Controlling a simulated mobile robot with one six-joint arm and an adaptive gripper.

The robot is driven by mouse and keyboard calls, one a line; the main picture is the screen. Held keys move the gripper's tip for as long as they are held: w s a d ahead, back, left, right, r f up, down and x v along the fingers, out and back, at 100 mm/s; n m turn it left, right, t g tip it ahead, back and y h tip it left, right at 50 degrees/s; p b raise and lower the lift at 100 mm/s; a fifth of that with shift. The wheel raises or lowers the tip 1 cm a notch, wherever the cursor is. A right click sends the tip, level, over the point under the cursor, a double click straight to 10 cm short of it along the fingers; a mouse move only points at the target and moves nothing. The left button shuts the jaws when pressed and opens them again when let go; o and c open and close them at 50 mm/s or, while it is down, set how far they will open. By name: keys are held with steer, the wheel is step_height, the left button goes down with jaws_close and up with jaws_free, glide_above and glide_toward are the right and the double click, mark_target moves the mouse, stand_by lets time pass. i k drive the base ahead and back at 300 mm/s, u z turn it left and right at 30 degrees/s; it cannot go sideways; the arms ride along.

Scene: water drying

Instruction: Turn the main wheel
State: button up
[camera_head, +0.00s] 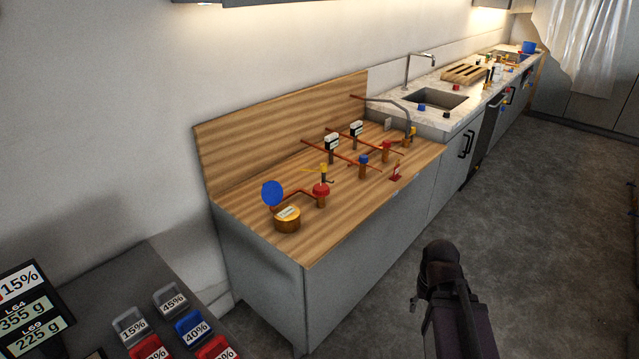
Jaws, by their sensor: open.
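A wooden bench (250,222) carries a small pipe rig. A large blue disc (272,193) stands upright at its near left end, behind a round brass-coloured piece with a pale label (287,218). A red wheel (321,190) sits on a copper post just right of it. A smaller blue wheel (363,159) and a red one (386,146) are farther along. No readable label shows which is the main wheel. My gripper (440,260) is dark, over the floor in front of the bench, apart from all wheels. Its fingers are hard to make out.
Red pipes and two small display boxes (332,141) rise from the bench. A red tag stand (396,172) is near its front edge. A sink counter (440,98) continues behind. Labelled containers (190,326) fill the near left table.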

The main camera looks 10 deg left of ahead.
mark_target(321, 190)
steer(key=u, duration=0.25)
steer(key=i, duration=0.95)
steer(key=u, duration=0.45)
